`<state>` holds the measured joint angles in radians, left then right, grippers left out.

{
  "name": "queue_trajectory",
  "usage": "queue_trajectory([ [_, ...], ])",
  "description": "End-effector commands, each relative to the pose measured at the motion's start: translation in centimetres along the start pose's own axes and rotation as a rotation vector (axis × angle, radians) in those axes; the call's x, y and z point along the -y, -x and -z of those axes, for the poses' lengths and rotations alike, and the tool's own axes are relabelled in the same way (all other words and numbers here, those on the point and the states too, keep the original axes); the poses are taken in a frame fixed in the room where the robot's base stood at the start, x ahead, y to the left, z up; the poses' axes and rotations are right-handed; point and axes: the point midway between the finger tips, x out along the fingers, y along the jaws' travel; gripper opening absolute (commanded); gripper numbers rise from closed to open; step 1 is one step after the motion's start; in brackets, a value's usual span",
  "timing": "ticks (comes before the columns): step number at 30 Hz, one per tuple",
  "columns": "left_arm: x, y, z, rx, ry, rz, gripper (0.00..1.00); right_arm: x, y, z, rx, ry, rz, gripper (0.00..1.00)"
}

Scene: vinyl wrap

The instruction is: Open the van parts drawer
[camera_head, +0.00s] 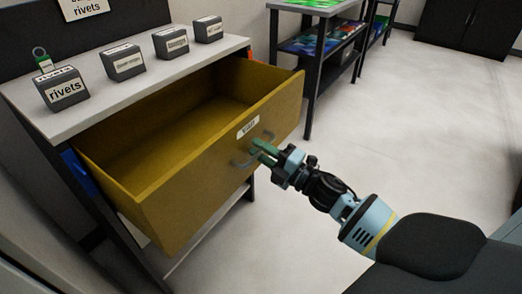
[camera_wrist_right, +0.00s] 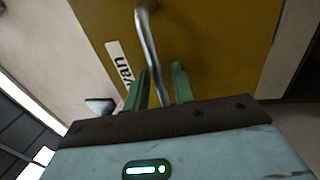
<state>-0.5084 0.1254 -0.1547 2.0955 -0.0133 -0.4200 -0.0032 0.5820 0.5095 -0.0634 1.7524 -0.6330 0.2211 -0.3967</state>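The mustard-yellow drawer (camera_head: 190,185) is pulled well out of the cabinet and looks empty inside. Its front has a white "van" label (camera_head: 247,127), which also shows in the wrist view (camera_wrist_right: 121,68), and a metal bar handle (camera_head: 240,163). My right gripper (camera_head: 260,150) is at this handle. In the right wrist view the handle (camera_wrist_right: 149,45) runs between its two green fingers (camera_wrist_right: 160,75), with a visible gap beside the right finger. The fingers look open around the bar; contact is not clear. My left gripper is in neither view.
The cabinet's grey top (camera_head: 85,112) carries several dark labelled blocks, one reading "rivets" (camera_head: 66,92), and a green-and-grey ringed item (camera_head: 42,60). A shelf table (camera_head: 320,45) with colourful sheets stands behind the drawer. The pale floor (camera_head: 420,120) at right is clear.

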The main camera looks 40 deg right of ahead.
Motion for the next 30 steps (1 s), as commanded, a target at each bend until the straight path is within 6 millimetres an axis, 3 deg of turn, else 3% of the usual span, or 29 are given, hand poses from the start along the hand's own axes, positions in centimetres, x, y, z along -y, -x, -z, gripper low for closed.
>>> queue_trajectory([
  [9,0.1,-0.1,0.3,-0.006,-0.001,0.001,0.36,0.1,0.5,0.0,0.0,-0.001,0.001,0.26],
  [21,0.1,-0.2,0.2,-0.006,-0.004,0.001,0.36,0.1,6.0,0.0,0.001,-0.001,0.003,0.26],
  [30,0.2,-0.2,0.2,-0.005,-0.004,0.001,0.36,0.0,7.8,0.0,0.0,-0.001,0.0,0.26],
])
